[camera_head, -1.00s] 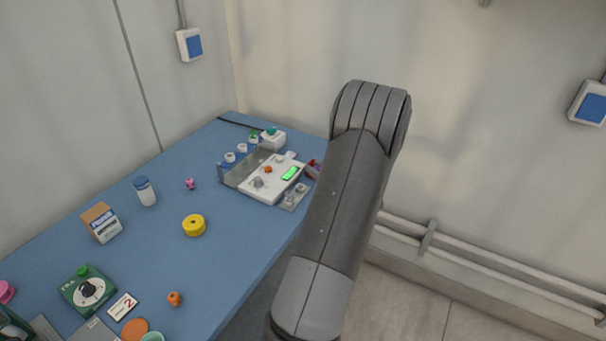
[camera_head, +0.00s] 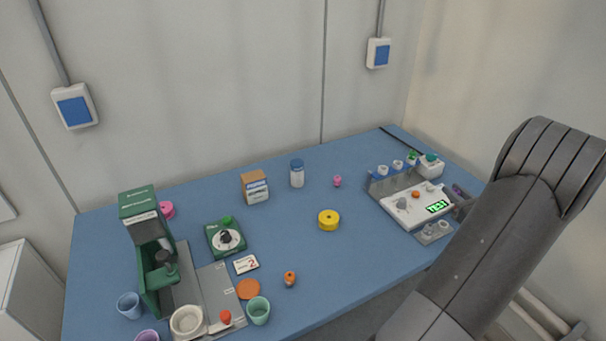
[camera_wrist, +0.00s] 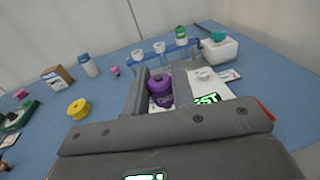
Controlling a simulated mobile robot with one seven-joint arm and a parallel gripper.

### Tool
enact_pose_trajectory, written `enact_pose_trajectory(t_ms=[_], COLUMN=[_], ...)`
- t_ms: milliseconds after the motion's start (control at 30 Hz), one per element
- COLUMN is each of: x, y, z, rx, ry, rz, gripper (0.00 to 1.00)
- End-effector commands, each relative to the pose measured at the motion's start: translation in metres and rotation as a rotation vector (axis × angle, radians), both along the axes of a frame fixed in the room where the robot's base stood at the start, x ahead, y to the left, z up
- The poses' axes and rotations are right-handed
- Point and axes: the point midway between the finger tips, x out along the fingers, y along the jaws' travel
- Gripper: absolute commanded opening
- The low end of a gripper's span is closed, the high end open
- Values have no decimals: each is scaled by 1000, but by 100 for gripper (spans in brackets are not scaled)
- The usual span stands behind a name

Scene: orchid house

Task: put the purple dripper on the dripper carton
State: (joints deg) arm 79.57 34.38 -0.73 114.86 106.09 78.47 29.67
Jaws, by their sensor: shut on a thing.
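My gripper (camera_wrist: 161,86) is shut on the purple dripper (camera_wrist: 159,90), which shows between the two grey fingers in the wrist view. In the head view the purple dripper (camera_head: 458,190) shows small at the far right, beside the white device; my arm hides most of my gripper there. A small brown carton with a blue and white label (camera_head: 255,188) stands at the back middle, also in the wrist view (camera_wrist: 57,77). A flat green box with a round dial-like picture (camera_head: 226,238) lies left of centre. I cannot tell which is the dripper carton.
A white device with a green display (camera_head: 420,203) stands at the right, by a clear rack (camera_head: 388,187). A yellow spool (camera_head: 328,220), white bottle (camera_head: 297,174) and pink piece (camera_head: 337,181) stand mid-table. A green machine (camera_head: 150,255) and several cups crowd the left. The table's right middle is clear.

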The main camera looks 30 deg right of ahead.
Motion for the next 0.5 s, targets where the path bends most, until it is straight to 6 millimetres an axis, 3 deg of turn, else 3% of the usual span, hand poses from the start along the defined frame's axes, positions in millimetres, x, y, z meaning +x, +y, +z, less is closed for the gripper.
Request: enact_pose_trajectory(t_ms=[33, 100, 267, 500], x=[27, 59, 129, 223], y=[11, 26, 67, 148], z=[4, 9, 21, 39], rx=[-3, -3, -3, -2], ry=[-3, -5, -7, -6], rz=[56, 126, 285, 522], gripper=[2, 2, 2, 2])
